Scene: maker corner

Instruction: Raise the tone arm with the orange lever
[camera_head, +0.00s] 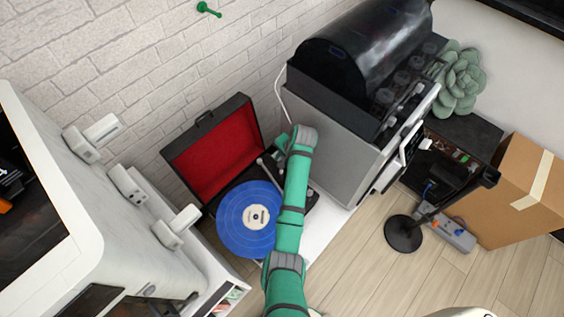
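The record player is an open dark case with a red-lined lid (215,158) leaning back at the wall. A blue record (247,218) with a pale label lies on it. The metallic tone arm (268,172) shows in part to the right of the record, beside my green arm. No orange lever can be made out; my arm covers the right side of the player. My gripper (283,141) is at the far end of my arm, above the back right corner of the player. Its fingers are small and partly hidden, so its opening is unclear.
A grey box-shaped machine (328,135) with a dark curved top stands close to the right of my arm. A large white machine (60,190) stands at the left. A black stand (404,234) and a cardboard box (525,195) are at the right.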

